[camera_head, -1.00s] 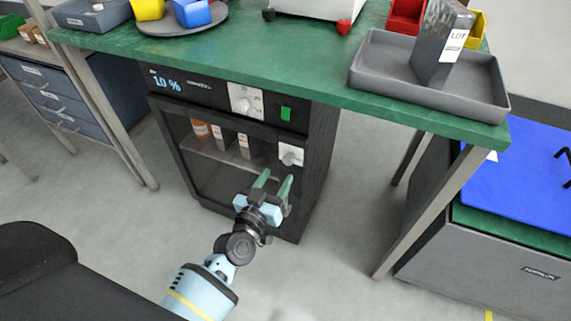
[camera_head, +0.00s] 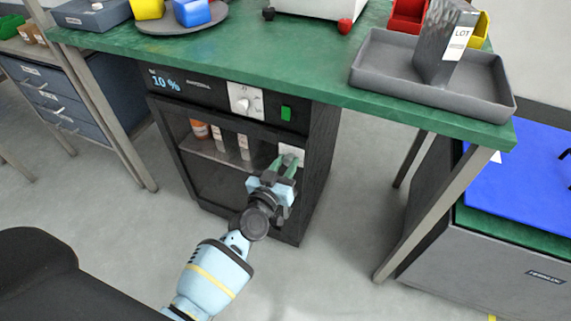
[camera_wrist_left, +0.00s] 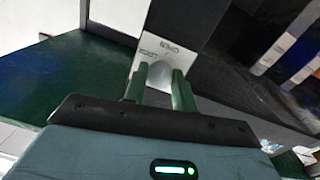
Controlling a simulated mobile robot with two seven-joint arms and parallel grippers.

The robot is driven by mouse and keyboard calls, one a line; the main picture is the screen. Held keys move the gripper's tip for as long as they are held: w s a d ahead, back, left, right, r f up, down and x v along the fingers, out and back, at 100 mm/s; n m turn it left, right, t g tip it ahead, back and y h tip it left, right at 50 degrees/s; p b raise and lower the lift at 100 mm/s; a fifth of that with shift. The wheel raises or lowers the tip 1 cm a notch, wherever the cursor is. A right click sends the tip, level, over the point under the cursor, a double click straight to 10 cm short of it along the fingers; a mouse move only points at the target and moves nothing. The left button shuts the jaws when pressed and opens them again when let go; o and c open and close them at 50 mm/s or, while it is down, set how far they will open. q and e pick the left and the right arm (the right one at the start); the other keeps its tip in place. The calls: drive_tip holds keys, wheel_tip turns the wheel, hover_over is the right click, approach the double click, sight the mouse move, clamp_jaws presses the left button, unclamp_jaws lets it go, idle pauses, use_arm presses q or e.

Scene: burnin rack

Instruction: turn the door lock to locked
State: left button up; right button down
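The door lock is a white plate (camera_head: 291,150) with a knob, at the upper right of the dark glass-fronted cabinet door (camera_head: 226,178). The plate also shows in the left wrist view (camera_wrist_left: 160,51), with small print on it. My left gripper (camera_head: 286,161) is at the plate, its two green fingers apart on either side of the knob. In the left wrist view the rounded grey knob (camera_wrist_left: 160,73) appears between the fingertips. Whether the fingers press on it is unclear. They partly hide it, so its exact turn cannot be read. My right gripper is not in view.
Above the door are a dial (camera_head: 245,101), a green switch (camera_head: 286,113) and a display reading 10 %. The green tabletop (camera_head: 290,70) overhangs the cabinet and carries a grey tray (camera_head: 490,101). Table legs stand either side. Floor in front is clear.

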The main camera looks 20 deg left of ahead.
use_arm(q)
drive_tip(key=c, duration=0.4)
drive_tip(key=shift+n, duration=0.3)
drive_tip(key=n, duration=0.2)
drive_tip(key=shift+n, duration=0.4)
drive_tip(key=n, duration=0.4)
drive_tip(key=shift+f+n+b, duration=0.1)
drive_tip(key=shift+n+b, duration=0.2)
drive_tip(key=shift+b, duration=0.1)
drive_tip(key=n, duration=0.3)
drive_tip(key=shift+n, duration=0.4)
drive_tip(key=n+b, duration=0.1)
drive_tip(key=n, duration=0.3)
drive_tip(key=shift+y, duration=0.3)
drive_tip(key=shift+n, duration=1.3)
